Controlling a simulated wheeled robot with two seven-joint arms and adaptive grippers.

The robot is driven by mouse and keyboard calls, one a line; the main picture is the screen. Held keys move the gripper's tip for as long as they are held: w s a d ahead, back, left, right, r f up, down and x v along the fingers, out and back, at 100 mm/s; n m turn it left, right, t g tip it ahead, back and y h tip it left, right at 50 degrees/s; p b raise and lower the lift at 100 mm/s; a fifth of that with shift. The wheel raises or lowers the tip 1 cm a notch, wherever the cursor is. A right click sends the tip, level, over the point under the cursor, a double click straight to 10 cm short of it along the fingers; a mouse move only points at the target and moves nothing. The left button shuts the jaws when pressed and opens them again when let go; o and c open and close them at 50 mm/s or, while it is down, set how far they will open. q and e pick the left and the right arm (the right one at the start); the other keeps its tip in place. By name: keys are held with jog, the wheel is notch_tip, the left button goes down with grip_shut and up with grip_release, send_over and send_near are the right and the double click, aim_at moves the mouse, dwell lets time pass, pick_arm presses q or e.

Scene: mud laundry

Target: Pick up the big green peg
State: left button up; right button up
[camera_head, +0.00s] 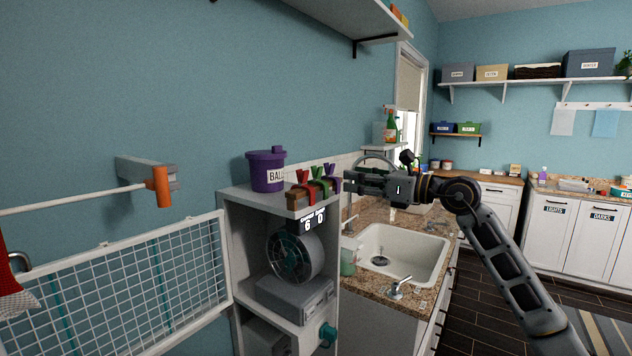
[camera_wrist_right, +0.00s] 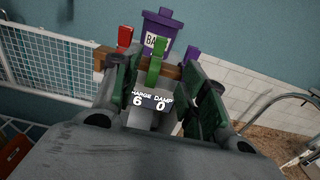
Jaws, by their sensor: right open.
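The big green peg (camera_head: 319,182) stands upright on a wooden bar (camera_head: 296,201), between a red peg (camera_head: 302,182) and a purple peg (camera_head: 334,180). My right gripper (camera_head: 350,181) is just to the right of the pegs, pointing at them. In the right wrist view the green peg (camera_wrist_right: 157,62) shows between the two open fingers of the right gripper (camera_wrist_right: 163,80). The red peg (camera_wrist_right: 124,37) is to the left of the fingers and the purple peg (camera_wrist_right: 193,54) behind them to the right. No contact with the green peg is visible. My left gripper is not in view.
A purple lidded bin (camera_head: 267,172) stands on the grey cabinet (camera_head: 237,196) behind the bar. A small display (camera_head: 313,220) hangs below the bar. A sink (camera_head: 407,247) in a granite counter lies to the right, and a white wire rack (camera_head: 130,282) to the left.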

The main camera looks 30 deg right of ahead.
aim_at(322, 174)
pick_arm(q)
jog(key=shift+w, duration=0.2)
pick_arm(e)
jog(key=shift+p+x, duration=1.05)
jog(key=shift+x, duration=1.65)
jog(key=shift+p+x, duration=0.65)
jog(key=shift+x, duration=0.8)
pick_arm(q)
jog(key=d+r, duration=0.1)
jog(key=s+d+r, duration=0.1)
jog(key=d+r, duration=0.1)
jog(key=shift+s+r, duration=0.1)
pick_arm(e)
jog(key=shift+w+a, duration=0.1)
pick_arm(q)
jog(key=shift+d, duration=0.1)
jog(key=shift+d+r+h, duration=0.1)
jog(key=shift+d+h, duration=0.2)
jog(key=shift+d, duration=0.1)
pick_arm(e)
jog(key=shift+w, duration=0.1)
